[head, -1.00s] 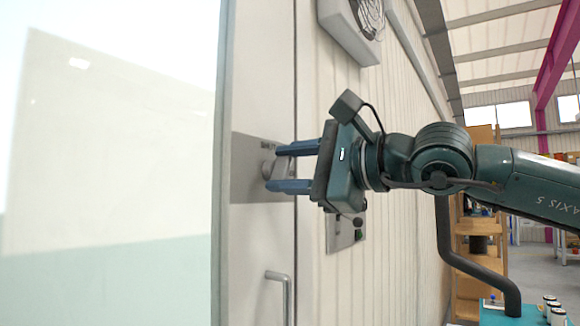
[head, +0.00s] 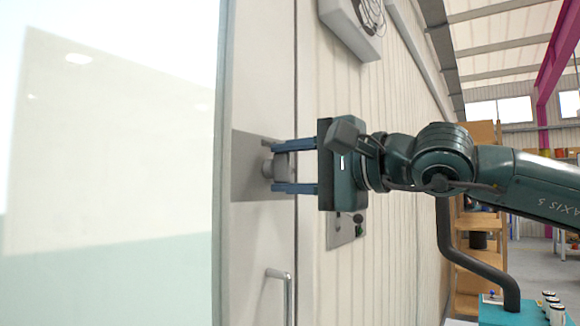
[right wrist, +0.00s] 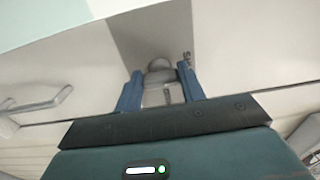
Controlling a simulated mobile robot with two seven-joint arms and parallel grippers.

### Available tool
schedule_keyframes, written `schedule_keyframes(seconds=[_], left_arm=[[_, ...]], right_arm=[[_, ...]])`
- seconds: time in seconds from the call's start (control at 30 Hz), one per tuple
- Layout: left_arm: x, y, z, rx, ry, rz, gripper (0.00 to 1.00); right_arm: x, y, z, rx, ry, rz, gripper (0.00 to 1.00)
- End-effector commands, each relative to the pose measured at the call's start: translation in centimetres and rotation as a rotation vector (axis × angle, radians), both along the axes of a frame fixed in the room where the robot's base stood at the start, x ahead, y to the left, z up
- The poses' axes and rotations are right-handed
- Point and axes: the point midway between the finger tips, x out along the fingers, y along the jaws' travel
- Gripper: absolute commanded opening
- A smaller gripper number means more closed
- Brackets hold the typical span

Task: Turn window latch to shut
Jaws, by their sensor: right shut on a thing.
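The window latch (head: 281,167) is a grey knob on a grey plate (head: 249,180) on the pale frame beside the large glass pane. My right gripper (head: 284,167) has its two blue fingers on either side of the latch, one above and one below, and is shut on it. The latch (right wrist: 162,92) also shows between the fingers in the right wrist view, with the plate behind it. My left gripper is not in view.
A metal pull handle (head: 288,292) stands out from the frame below the latch. A control box (head: 345,229) with buttons is on the wall behind my gripper. A grey box (head: 352,22) hangs above. Wooden shelving (head: 480,262) stands at the right.

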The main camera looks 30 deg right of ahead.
Motion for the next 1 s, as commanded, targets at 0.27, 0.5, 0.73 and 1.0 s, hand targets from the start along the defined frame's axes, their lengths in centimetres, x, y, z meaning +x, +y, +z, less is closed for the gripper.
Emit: schedule_keyframes(seconds=[0.27, 0.5, 0.73, 1.0], left_arm=[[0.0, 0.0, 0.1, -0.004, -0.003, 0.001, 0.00], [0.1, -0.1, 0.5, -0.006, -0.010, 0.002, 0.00], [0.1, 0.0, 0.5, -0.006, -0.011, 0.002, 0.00], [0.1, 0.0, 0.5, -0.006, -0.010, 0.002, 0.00]], right_arm=[[0.0, 0.0, 0.0, -0.005, -0.002, -0.001, 0.43], [0.0, 0.0, 0.0, -0.003, -0.001, 0.000, 0.61], [-0.1, 0.0, 0.0, -0.002, -0.001, -0.001, 0.61], [-2.4, -1.0, 0.2, 0.003, -0.006, 0.001, 0.61]])
